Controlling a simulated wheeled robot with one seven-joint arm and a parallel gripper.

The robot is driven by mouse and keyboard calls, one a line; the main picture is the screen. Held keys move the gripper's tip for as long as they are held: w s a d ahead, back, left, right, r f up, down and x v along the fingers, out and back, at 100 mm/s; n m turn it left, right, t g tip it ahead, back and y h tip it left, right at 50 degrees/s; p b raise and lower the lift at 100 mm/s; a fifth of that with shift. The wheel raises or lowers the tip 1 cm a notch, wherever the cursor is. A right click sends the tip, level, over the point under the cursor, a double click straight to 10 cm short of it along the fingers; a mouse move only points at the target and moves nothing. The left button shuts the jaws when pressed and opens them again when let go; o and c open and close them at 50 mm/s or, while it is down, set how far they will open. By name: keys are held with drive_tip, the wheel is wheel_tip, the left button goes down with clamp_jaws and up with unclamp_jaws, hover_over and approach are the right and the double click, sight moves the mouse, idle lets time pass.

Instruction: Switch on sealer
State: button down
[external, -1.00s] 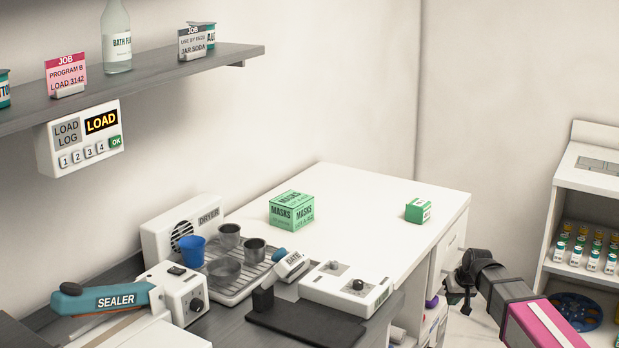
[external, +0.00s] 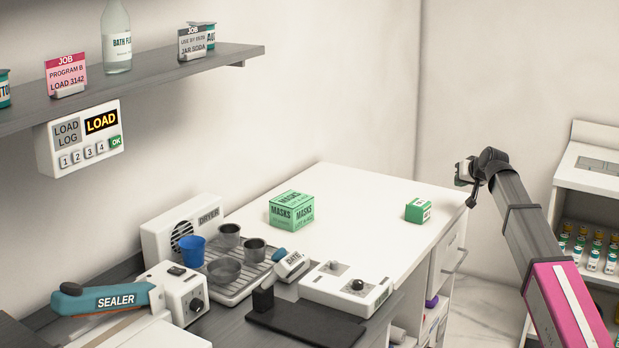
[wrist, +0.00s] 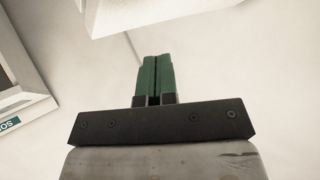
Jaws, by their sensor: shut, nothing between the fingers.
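Whether the switch is on cannot be told. My gripper (external: 463,171) is raised at the right, beyond the white counter's right edge and far from the sealer. In the wrist view its green fingers (wrist: 153,80) are together and empty.
A dryer (external: 180,237), cups on a drip tray and a white knob unit (external: 346,289) stand right of the sealer. A shelf (external: 130,82) and load panel (external: 80,138) hang above. A vial rack stands right.

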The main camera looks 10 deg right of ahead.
drive_tip(key=s+a+r+n+g+y, duration=0.1)
drive_tip(key=s+a+r+n, duration=0.15)
drive_tip(key=a, duration=1.35)
drive_tip(key=s+a+r+n+g+y, duration=0.1)
drive_tip(key=s+a+r+n, duration=0.2)
drive_tip(key=a, duration=1.2)
drive_tip(key=s+a+r+n+g+y, duration=0.15)
drive_tip(key=s+a, duration=0.35)
drive_tip(key=a, duration=1.1)
drive_tip(key=s+a+r+n, duration=0.2)
drive_tip(key=s+a+r, duration=0.2)
drive_tip(key=s+a, duration=1)
drive_tip(key=s+a+r+n+g, duration=0.1)
drive_tip(key=s+a+r, duration=0.3)
drive_tip(key=s+a, duration=1.1)
drive_tip(key=shift+a+n, duration=0.5)
drive_tip(key=shift+a, duration=0.4)
drive_tip(key=shift+g, duration=0.25)
hover_over(177, 270)
drive_tip(key=s+d, duration=0.1)
wheel_tip(177, 270, down, 8)
drive_tip(key=shift+s+r, duration=0.1)
drive_tip(key=shift+r, duration=0.05)
drive_tip(key=shift+s+d+f, duration=0.1)
drive_tip(key=shift+d+f, duration=0.05)
drive_tip(key=shift+f, duration=0.45)
drive_tip(key=shift+s+d+f, duration=0.1)
drive_tip(key=shift+f, duration=1.25)
